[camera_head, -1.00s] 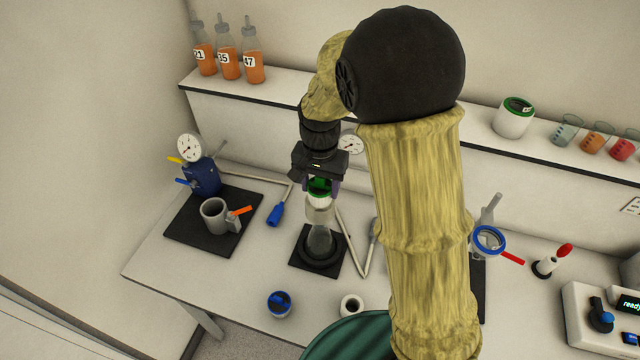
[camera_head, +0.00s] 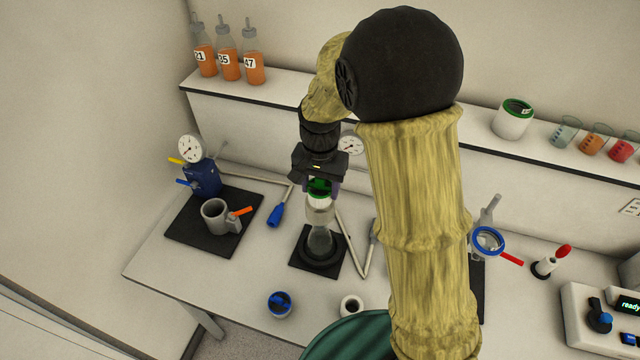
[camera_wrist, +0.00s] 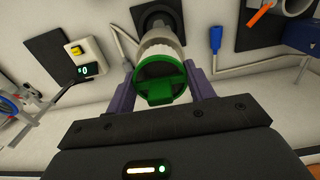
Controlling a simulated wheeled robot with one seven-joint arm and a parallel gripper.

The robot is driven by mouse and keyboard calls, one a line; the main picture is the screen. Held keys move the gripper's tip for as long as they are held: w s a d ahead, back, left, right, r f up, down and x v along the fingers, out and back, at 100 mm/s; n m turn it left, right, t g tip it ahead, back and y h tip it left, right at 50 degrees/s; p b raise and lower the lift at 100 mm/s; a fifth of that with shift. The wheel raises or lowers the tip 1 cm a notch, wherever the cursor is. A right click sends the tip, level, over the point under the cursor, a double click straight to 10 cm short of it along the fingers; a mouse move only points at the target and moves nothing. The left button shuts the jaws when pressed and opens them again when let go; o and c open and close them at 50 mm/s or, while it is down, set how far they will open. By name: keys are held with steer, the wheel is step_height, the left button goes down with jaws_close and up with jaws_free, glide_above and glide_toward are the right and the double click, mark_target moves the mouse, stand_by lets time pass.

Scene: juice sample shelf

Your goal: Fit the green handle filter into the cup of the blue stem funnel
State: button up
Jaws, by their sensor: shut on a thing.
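My gripper (camera_head: 320,184) is shut on the green handle filter (camera_head: 319,187), a round piece with a green top and a white body. In the wrist view its green disc and raised grip (camera_wrist: 160,84) sit between my two purple fingers. Directly below it is a clear cup (camera_head: 320,214) above a glass flask (camera_head: 319,240) on a dark round base. The filter lines up with this cup and its lower end appears at the cup's mouth. How deep it sits cannot be told. No blue stem shows there, so I cannot confirm this is the blue stem funnel.
A small cup with a blue inside (camera_head: 279,304) and a white ring-shaped piece (camera_head: 352,306) stand near the front edge. A blue-rimmed ring (camera_head: 488,241) is at right.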

mark_target(320, 187)
steer(key=shift+s+f+b, duration=0.1)
steer(key=shift+f+b, duration=0.85)
steer(key=shift+f, duration=0.6)
stand_by(0.5)
steer(key=shift+r, duration=0.2)
steer(key=shift+r+p, duration=1.4)
steer(key=shift+p, duration=0.05)
stand_by(0.3)
steer(key=shift+f+b, duration=0.75)
steer(key=shift+f, duration=0.8)
stand_by(0.7)
steer(key=shift+r, duration=0.1)
steer(key=shift+r+p, duration=1.35)
steer(key=shift+r, duration=0.1)
steer(key=o, duration=1)
